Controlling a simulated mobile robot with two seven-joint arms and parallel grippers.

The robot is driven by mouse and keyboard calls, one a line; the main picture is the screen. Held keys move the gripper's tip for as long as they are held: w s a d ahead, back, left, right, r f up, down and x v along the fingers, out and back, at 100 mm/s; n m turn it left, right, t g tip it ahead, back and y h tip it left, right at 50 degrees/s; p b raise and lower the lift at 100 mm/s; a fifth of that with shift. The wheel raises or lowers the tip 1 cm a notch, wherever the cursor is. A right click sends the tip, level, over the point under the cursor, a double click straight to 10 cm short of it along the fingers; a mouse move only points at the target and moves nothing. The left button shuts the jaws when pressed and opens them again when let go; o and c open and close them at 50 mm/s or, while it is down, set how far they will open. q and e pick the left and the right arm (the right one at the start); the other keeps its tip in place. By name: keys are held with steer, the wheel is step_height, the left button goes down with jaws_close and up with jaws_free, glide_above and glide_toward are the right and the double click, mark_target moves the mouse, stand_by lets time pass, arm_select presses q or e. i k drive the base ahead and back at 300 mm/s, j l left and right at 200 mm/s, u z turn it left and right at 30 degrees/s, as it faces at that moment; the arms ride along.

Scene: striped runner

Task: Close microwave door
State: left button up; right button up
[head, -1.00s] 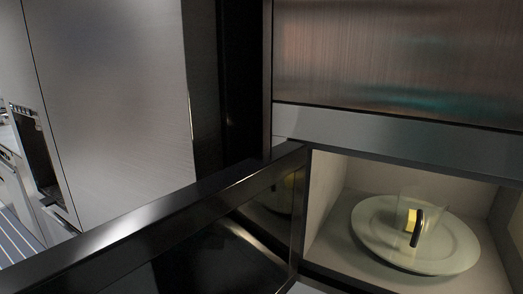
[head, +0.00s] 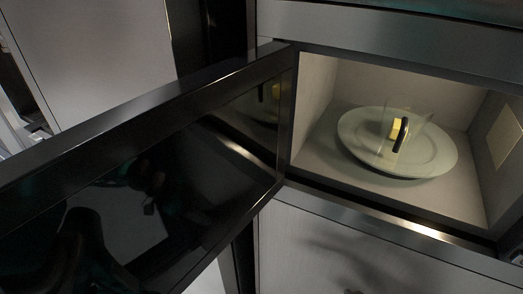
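The microwave door (head: 185,160) is a dark, glossy panel. It stands wide open, hinged at the left side of the microwave opening, and reaches to the left edge of the head view. The microwave cavity (head: 340,85) is lit and pale inside. A white round plate (head: 440,155) lies in it, with a clear glass mug (head: 412,140) on top that shows a yellow patch and a dark handle. Neither of my grippers is in view. A dark, arm-like reflection shows in the door's glass.
A steel panel (head: 390,28) runs above the opening and a light cabinet front (head: 310,245) lies below it, with a shadow on it. A tall grey cabinet (head: 95,50) stands behind the door at the left.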

mark_target(142, 195)
steer(key=k+j+u, duration=0.45)
steer(key=k+j, duration=0.2)
steer(key=j, duration=0.15)
